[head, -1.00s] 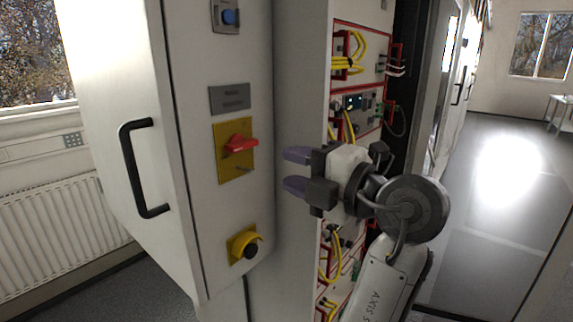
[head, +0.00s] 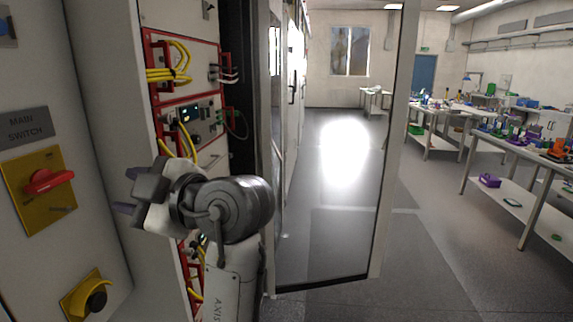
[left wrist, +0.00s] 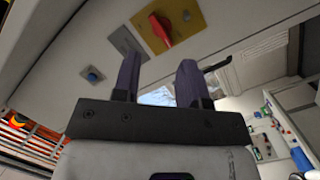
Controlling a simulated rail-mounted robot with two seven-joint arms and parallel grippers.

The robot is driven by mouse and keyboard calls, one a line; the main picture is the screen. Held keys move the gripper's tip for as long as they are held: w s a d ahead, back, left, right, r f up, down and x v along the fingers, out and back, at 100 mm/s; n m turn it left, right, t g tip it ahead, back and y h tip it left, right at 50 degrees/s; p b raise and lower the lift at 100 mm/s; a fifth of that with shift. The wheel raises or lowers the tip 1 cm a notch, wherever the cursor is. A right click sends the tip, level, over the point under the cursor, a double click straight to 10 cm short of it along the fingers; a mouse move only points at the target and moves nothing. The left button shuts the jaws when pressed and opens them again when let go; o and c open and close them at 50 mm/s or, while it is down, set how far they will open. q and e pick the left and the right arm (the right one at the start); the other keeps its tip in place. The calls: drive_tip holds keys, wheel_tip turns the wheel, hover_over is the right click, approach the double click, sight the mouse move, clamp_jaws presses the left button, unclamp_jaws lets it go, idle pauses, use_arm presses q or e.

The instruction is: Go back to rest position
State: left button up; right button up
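My left gripper (head: 128,192) hangs in front of the cabinet at the left of the head view. Its two dark purple fingers stand apart with nothing between them in the left wrist view (left wrist: 158,78). The red main switch handle (head: 48,181) on its yellow plate (head: 40,215) is left of the fingers, with a clear gap in the picture. The handle also shows beyond the fingers in the left wrist view (left wrist: 160,30). My right gripper is in neither view.
Behind my arm are red-framed units (head: 185,115) with yellow cables. An open glazed door (head: 335,190) stands to the right. Workbenches (head: 525,150) are farther right, with free floor (head: 430,250) before them.

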use_arm(q)
drive_tip(key=s+d+f+m+t+h, duration=0.2)
drive_tip(key=f+m+t+h, duration=0.3)
drive_tip(key=f+m+h, duration=0.55)
drive_tip(key=s+d+f+m+t+h, duration=0.2)
drive_tip(key=f+m+t+h, duration=0.35)
drive_tip(key=f+m, duration=0.8)
drive_tip(key=s+a+f+m+g+h+p, duration=0.1)
drive_tip(key=s+f+g, duration=0.2)
drive_tip(key=s+f, duration=0.6)
drive_tip(key=s+a+f+g+p, duration=0.15)
drive_tip(key=s+f+g, duration=0.3)
drive_tip(key=f, duration=0.75)
drive_tip(key=s+a+f+g, duration=0.1)
drive_tip(key=s+f+g, duration=0.1)
drive_tip(key=s+f, duration=0.5)
drive_tip(key=s+a+f+g, duration=0.1)
drive_tip(key=s+f+g, duration=0.3)
drive_tip(key=s, duration=0.5)
wheel_tip(320, 180, up, 38)
drive_tip(key=t+p, duration=0.1)
drive_tip(key=p, duration=3.6)
drive_tip(key=shift+w+d+f+m+t, duration=0.2)
drive_tip(key=shift+w+f+m+t, duration=0.05)
drive_tip(key=shift+m+t, duration=0.05)
drive_tip(key=shift+s, duration=0.1)
